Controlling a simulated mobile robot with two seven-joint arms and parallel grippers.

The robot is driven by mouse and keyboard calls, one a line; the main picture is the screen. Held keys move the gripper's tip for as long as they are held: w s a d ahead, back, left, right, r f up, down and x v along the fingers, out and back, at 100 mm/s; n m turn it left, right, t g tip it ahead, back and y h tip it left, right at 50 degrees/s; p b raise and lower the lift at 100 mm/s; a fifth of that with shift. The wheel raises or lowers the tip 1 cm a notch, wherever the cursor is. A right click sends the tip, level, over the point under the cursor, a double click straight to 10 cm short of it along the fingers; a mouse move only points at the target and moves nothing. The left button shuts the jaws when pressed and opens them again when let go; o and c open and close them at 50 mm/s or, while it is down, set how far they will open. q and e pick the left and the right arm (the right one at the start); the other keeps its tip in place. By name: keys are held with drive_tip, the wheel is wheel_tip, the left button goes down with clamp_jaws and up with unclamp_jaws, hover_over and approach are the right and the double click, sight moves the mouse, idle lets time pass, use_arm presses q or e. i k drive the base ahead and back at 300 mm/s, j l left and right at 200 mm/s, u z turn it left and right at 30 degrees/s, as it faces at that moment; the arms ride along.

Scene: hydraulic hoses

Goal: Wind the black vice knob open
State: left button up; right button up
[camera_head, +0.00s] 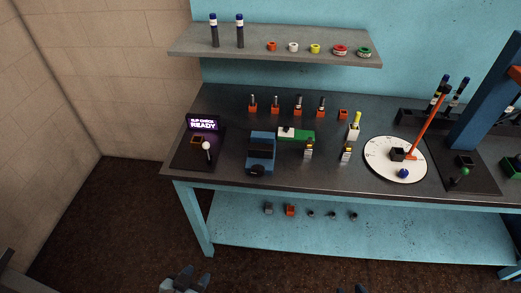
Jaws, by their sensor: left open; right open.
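The blue vice (262,140) stands on the dark bench top, left of the middle. Its black knob (257,170) is on the front face, near the bench's front edge. My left gripper (197,277) is open and empty at the bottom of the head view, low in front of the bench and well apart from the knob. My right gripper (351,290) is open; only its fingertips show at the bottom edge, also apart from the bench. How far the vice jaws are open is too small to tell.
A purple sign with a white-knobbed lever (206,147) stands left of the vice, and a green block (296,136) right of it. A white round dial (381,168) with an orange arm lies further right. A grey shelf (290,53) hangs above the bench (225,102).

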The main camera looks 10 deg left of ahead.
sight(257, 170)
drive_tip(key=i+j, duration=0.1)
drive_tip(key=j, duration=0.35)
drive_tip(key=i+j, duration=0.15)
drive_tip(key=j, duration=0.3)
drive_tip(key=i+j, duration=0.1)
drive_tip(key=j, duration=0.35)
drive_tip(key=z, duration=0.05)
